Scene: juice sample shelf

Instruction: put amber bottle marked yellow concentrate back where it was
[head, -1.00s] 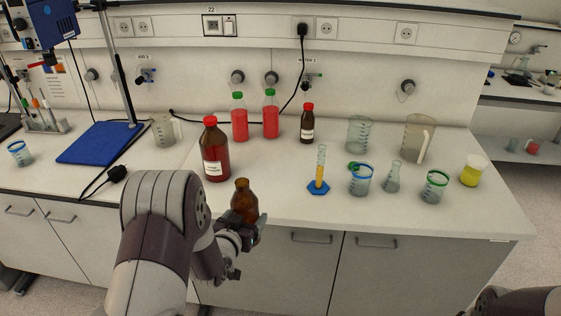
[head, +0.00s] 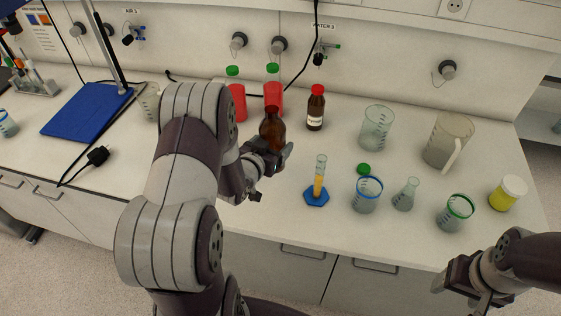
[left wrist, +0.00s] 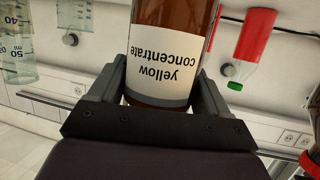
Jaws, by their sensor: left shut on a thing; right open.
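The amber bottle (head: 271,131) is upright and uncapped in my left gripper (head: 269,160), above the bench. It partly covers the red bottle behind it. In the left wrist view the label of the amber bottle (left wrist: 168,55) reads "yellow concentrate", upside down, with the gripper fingers (left wrist: 160,92) shut on both sides. My right gripper (head: 462,290) is open and empty at the lower right, off the bench's front edge.
Two red bottles with green caps (head: 236,103) (head: 274,97) and a red-capped brown bottle (head: 316,107) stand at the back. A graduated cylinder (head: 318,182), green cap (head: 364,169), beakers (head: 366,194) and a flask (head: 406,194) stand right of the held bottle.

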